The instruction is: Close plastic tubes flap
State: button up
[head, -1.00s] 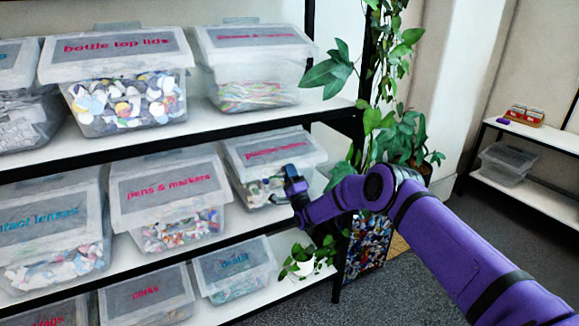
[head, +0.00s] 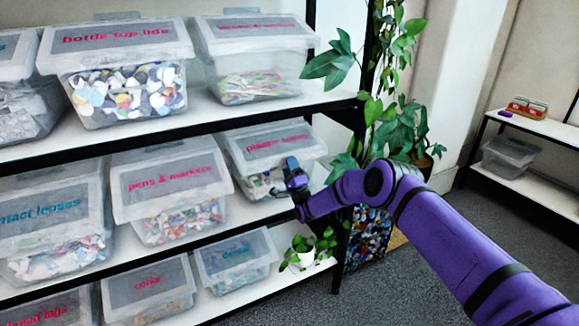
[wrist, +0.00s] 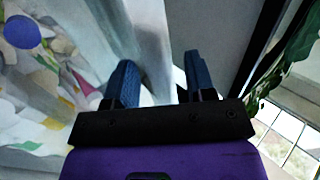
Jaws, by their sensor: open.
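The plastic tubes bin is a clear box on the middle shelf in the head view, with a grey label panel and pink lettering on its flap (head: 277,143). The flap lies over the bin's top, sloping toward the front; I cannot tell whether it is fully seated. Mixed pale pieces show through the bin's front wall (head: 258,186). My gripper (head: 294,166) is in front of the bin's right front. In the wrist view my gripper (wrist: 160,78) has its two blue fingers apart, with clear plastic (wrist: 85,50) and colourful contents close beyond and left of them.
The pens & markers bin (head: 170,180) stands just left. A small potted plant (head: 306,254) is on the shelf below. A trailing plant (head: 395,110) and black shelf post stand close right of the bin. Open carpet (head: 410,285) lies at the lower right.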

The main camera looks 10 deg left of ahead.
jog(key=v, duration=1)
jog(key=shift+s+d+f, duration=0.15)
jog(key=shift+s+f, duration=0.1)
